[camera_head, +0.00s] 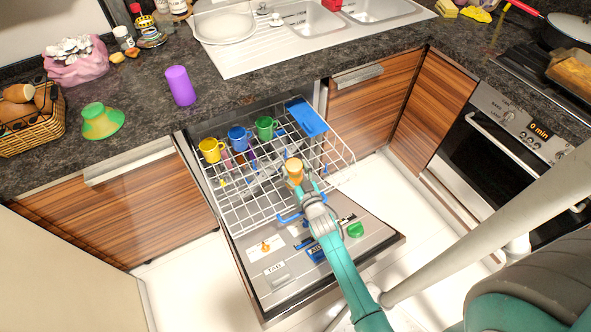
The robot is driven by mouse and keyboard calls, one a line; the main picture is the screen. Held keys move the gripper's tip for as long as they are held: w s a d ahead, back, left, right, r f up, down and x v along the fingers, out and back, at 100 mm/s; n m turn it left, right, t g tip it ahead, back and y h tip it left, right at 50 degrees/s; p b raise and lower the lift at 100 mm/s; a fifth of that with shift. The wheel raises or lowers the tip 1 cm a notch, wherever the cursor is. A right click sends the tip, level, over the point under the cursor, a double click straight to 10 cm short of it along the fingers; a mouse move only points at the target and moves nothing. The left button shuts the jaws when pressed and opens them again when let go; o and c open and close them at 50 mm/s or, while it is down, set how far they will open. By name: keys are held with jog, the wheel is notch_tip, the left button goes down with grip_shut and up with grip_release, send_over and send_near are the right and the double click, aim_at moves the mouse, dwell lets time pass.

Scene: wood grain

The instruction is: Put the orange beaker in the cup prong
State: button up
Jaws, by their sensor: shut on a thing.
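The orange beaker (294,168) is held by my gripper (301,182) above the dishwasher's wire rack. It looks roughly upright. My gripper is shut on it, and the fingertips are small and partly hidden behind the beaker and wrist. The pulled-out rack (333,190) has white wire prongs. I cannot tell which one is the cup prong. A yellow cup (211,150), a blue cup (239,138) and a green cup (266,127) stand in a row at the rack's back.
A blue flat item (307,117) lies at the rack's back right. The open dishwasher door (285,280) is below. Free rack room shows right of the beaker.

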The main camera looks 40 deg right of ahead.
jog(key=o, duration=1.2)
jog(key=shift+o, duration=0.2)
jog(key=shift+s, duration=0.1)
jog(key=v, duration=1.2)
jog(key=shift+a, duration=0.1)
jog(key=s+a+r+n+y, duration=0.1)
jog(key=s+a+r+y, duration=0.15)
jog(key=s+a, duration=0.35)
jog(key=s+a+r+n+g+y, duration=0.1)
jog(key=s+a+r, duration=0.35)
jog(key=s, duration=0.35)
jog(key=s+a+r+n+y, duration=0.1)
jog(key=s+a+r+y, duration=0.1)
jog(key=s+a, duration=0.4)
jog(key=s+a+r+n+y, duration=0.1)
jog(key=s+a+r, duration=0.1)
jog(key=s+r, duration=0.5)
jog(key=shift+r+n+g, duration=0.3)
jog(key=shift+r+g, duration=0.1)
jog(key=shift+r, duration=0.4)
